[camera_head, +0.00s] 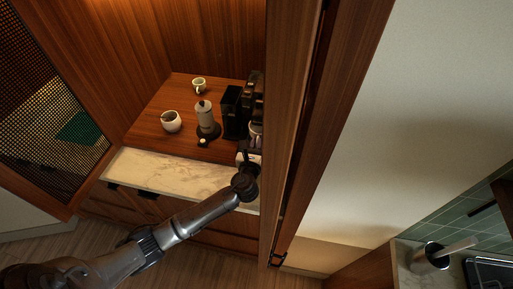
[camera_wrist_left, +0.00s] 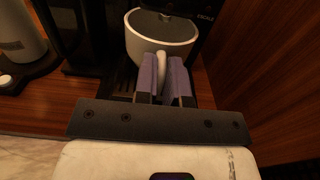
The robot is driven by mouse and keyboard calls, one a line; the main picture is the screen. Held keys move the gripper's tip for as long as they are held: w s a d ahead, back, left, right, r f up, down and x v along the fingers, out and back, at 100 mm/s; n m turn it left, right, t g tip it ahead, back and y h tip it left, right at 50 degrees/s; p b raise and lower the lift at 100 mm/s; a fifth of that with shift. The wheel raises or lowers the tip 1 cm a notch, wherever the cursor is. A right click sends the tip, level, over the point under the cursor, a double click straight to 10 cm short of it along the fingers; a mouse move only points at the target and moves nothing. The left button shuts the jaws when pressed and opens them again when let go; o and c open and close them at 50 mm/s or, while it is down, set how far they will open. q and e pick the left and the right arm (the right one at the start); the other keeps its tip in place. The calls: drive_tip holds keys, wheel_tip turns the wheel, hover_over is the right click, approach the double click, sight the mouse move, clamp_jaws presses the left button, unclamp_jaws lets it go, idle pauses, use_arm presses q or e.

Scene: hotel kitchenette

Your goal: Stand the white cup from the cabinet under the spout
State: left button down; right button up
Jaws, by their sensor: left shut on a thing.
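The white cup (camera_wrist_left: 148,46) is upright in the left wrist view, in front of the black coffee machine (camera_wrist_left: 204,18). It shows small and partly hidden in the head view (camera_head: 256,127), at the machine's front. My left gripper (camera_wrist_left: 164,76) is shut on the cup's handle, with one purple-grey finger pad on each side of it. In the head view my left gripper (camera_head: 255,143) reaches in over the marble edge. The black slotted drip tray (camera_wrist_left: 121,84) lies below the cup. I cannot tell whether the cup touches it. The spout is not clearly visible. My right gripper is not in view.
A kettle (camera_head: 205,116) on a dark base stands left of the machine, with a black box (camera_head: 231,112) between. A white pot (camera_head: 171,122) and another pale cup (camera_head: 199,84) stand further left. A wooden cabinet side (camera_head: 288,120) rises close on the right. The marble ledge (camera_head: 165,172) is clear.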

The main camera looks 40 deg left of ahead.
use_arm(q)
drive_tip(key=shift+s+f, duration=0.1)
drive_tip(key=shift+f, duration=0.55)
drive_tip(key=shift+s+d+f, duration=0.15)
drive_tip(key=shift+s, duration=0.05)
drive_tip(key=shift+w, duration=0.1)
drive_tip(key=c, duration=1.7)
unclamp_jaws()
drive_tip(key=shift+f, duration=0.15)
drive_tip(key=o, duration=0.5)
